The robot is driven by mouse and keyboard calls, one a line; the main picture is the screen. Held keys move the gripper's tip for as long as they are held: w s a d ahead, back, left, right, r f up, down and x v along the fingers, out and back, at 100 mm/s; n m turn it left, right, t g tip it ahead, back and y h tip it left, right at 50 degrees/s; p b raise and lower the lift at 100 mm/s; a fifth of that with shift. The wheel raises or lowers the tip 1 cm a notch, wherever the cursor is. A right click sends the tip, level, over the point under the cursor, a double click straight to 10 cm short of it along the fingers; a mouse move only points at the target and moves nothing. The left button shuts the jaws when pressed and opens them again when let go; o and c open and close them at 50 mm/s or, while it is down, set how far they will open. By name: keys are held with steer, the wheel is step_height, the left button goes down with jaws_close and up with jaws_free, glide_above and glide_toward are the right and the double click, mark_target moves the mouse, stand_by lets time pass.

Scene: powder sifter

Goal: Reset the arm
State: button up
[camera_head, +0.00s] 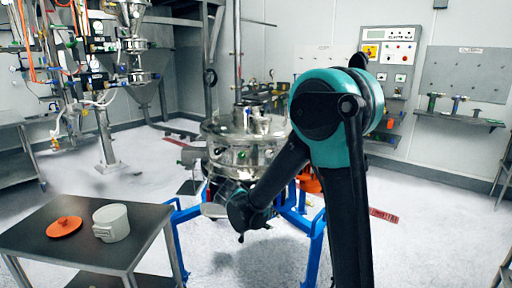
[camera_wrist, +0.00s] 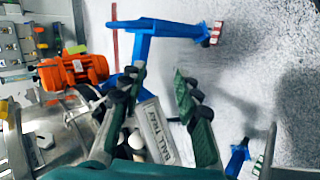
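My arm reaches down in the head view to the steel sifter (camera_head: 235,150) on its blue frame. In the wrist view my gripper (camera_wrist: 158,76) has its two green-padded fingers spread apart, with nothing held between them. A metal plate with black lettering (camera_wrist: 156,128) shows between and below the fingers; I cannot tell whether they touch it. The blue frame (camera_wrist: 160,27) lies beyond the fingertips. In the head view the gripper fingers are hard to make out near the sifter's lower part.
A dark table (camera_head: 88,218) at the lower left holds an orange lid (camera_head: 65,226) and a white pot (camera_head: 111,223). An orange motor (camera_wrist: 72,72) is left of my fingers in the wrist view. A control panel (camera_head: 390,55) hangs on the back wall. Floor at the right is clear.

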steer(key=s+d+f+m+y, duration=0.2)
steer(key=s+d+m+y, duration=0.1)
steer(key=s+d, duration=0.4)
steer(key=s+d+f+m+g+y, duration=0.1)
steer(key=s+d+f+m+y, duration=0.1)
steer(key=s+d, duration=0.5)
steer(key=s+m+y, duration=0.1)
steer(key=s+m, duration=0.1)
steer(key=s, duration=0.4)
steer(key=shift+m+y, duration=0.4)
